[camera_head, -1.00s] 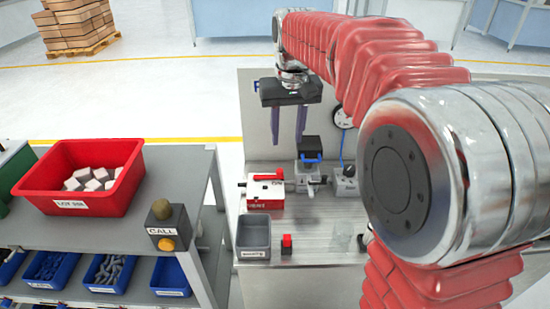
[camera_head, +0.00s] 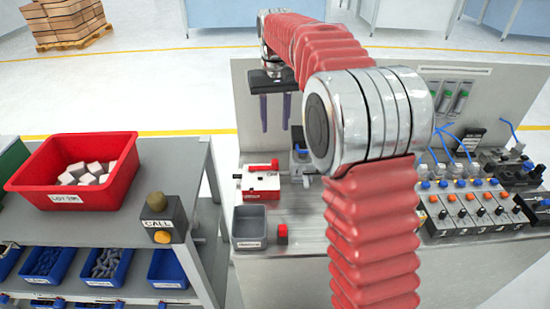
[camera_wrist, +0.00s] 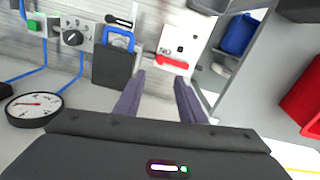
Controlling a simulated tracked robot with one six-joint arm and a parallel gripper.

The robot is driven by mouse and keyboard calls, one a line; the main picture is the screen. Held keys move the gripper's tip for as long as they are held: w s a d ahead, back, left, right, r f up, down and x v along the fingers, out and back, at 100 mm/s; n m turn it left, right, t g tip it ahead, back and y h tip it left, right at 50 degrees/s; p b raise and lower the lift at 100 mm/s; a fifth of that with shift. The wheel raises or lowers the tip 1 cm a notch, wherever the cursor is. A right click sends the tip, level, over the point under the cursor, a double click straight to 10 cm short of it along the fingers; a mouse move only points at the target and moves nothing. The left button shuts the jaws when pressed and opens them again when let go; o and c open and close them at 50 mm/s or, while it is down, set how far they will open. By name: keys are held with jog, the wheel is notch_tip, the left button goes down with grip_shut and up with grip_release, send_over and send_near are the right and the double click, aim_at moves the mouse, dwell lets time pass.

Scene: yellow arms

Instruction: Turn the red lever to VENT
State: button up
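A white box with a red base (camera_head: 262,181) stands on the grey bench, left of the arm. A red lever (camera_head: 262,165) lies across its top, roughly sideways. In the wrist view the red lever (camera_wrist: 172,62) shows at the edge of the white box (camera_wrist: 186,36), just beyond the fingertips. My gripper (camera_head: 275,112) hangs above and behind the box, fingers pointing down. In the wrist view my gripper (camera_wrist: 158,80) is open with nothing between its fingers. No gap to the lever is closed; the fingers look apart from it. I cannot read a VENT mark.
A grey bin (camera_head: 250,241) and a red block (camera_head: 281,234) stand in front of the box. A blue-handled device (camera_wrist: 117,45) and a round gauge (camera_wrist: 34,108) are beside it. A valve bank (camera_head: 475,208) stands right, a shelf with a red bin (camera_head: 90,202) left.

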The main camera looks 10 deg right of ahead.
aim_at(275, 161)
notch_tip(275, 161, down, 14)
jog(key=shift+r, duration=0.2)
dwell(0.4)
jog(key=shift+c, duration=0.2)
grip_shut()
dwell(0.4)
